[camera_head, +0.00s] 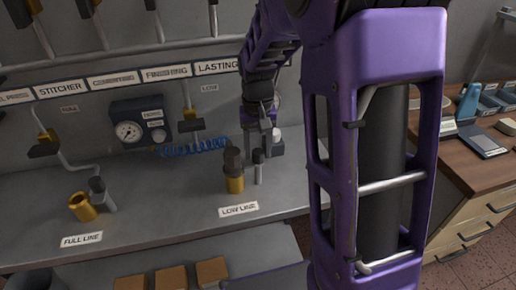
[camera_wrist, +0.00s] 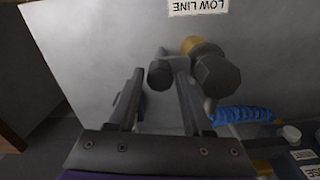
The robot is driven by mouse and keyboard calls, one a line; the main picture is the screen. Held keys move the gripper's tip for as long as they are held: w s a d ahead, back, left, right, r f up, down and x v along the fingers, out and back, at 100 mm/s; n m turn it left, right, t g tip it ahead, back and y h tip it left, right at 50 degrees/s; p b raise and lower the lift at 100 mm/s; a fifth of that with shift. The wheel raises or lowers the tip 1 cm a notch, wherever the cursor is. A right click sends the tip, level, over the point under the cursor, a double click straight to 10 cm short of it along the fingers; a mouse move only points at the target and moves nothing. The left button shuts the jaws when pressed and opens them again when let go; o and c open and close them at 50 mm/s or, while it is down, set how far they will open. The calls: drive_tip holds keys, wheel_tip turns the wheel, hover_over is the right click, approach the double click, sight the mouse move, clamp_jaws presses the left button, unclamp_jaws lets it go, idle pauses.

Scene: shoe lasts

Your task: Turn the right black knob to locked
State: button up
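Two brass fittings with black parts are on the grey bench. The left brass fitting (camera_head: 82,207) tilts beside the left black knob (camera_head: 97,185), behind the FULL LINE label. The right brass fitting (camera_head: 234,184) stands behind the LOW LINE label with a dark faceted cap (camera_head: 233,158) on top. In the wrist view, a dark round-ended knob (camera_wrist: 160,75) lies between the fingertips of my gripper (camera_wrist: 157,72), beside the right brass fitting (camera_wrist: 192,44) and faceted cap (camera_wrist: 217,76). My gripper (camera_head: 259,158) is open around this knob. Contact is unclear, and my fingers partly hide it in the head view.
A gauge box (camera_head: 141,123) and a coiled blue hose (camera_head: 190,148) are behind the fittings; the hose also shows in the wrist view (camera_wrist: 242,114). Labels FULL LINE (camera_head: 81,240) and LOW LINE (camera_head: 239,209) mark the bench. A wooden side desk (camera_head: 470,165) stands right.

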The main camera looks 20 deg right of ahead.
sight(258, 151)
drive_tip(key=shift+o, duration=1.1)
drive_tip(key=shift+r, duration=0.1)
wheel_tip(258, 151, up, 17)
drive_tip(key=p, duration=0.2)
drive_tip(key=shift+r, duration=0.1)
